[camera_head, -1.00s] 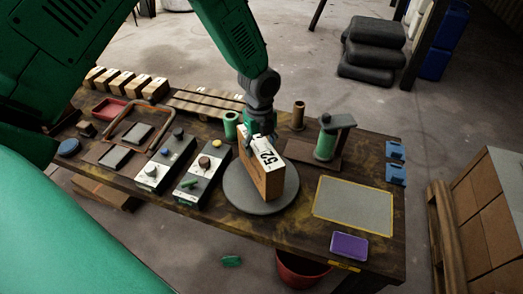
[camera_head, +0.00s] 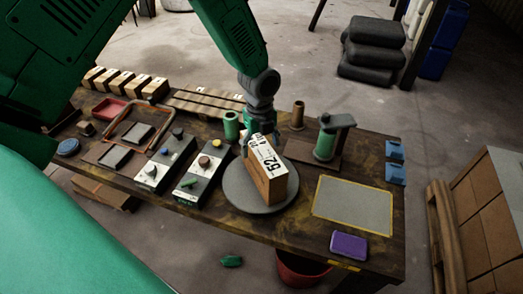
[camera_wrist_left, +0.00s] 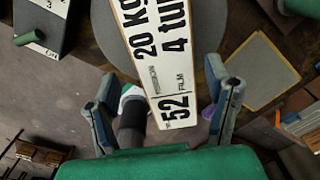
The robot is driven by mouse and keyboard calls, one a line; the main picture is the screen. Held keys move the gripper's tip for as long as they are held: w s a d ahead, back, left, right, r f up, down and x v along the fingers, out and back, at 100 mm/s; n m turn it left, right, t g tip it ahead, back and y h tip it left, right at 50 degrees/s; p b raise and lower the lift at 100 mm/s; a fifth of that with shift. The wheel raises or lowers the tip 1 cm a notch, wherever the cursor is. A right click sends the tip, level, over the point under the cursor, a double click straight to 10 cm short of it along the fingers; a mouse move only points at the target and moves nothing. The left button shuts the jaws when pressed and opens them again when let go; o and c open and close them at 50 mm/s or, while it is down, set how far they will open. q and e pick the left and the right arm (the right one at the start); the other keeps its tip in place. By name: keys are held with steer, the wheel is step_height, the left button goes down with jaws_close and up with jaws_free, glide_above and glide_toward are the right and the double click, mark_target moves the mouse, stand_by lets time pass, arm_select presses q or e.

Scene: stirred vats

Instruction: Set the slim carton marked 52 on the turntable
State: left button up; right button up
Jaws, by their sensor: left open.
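The slim carton marked 52 (camera_head: 267,172) is on the round grey turntable (camera_head: 238,196), with its white printed face up and a brown side towards me. My left gripper (camera_head: 252,137) is open at the carton's far end in the head view. In the left wrist view, the open fingers of my left gripper (camera_wrist_left: 165,108) lie either side of the carton's 52 end (camera_wrist_left: 174,85), with gaps showing. The turntable (camera_wrist_left: 208,47) shows beneath the carton there. The carton hides the turntable's middle. My right gripper is not in view.
Control boxes with knobs (camera_head: 195,187) stand just left of the turntable. A green spool on a stand (camera_head: 326,142) is behind right. A yellow-edged grey mat (camera_head: 354,205) lies bare to the right, with a purple box (camera_head: 349,246) near the front edge.

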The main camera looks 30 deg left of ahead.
arm_select(q)
step_height(320, 180, up, 10)
steer(key=shift+d, duration=0.2)
steer(key=shift+a, duration=0.1)
stand_by(0.4)
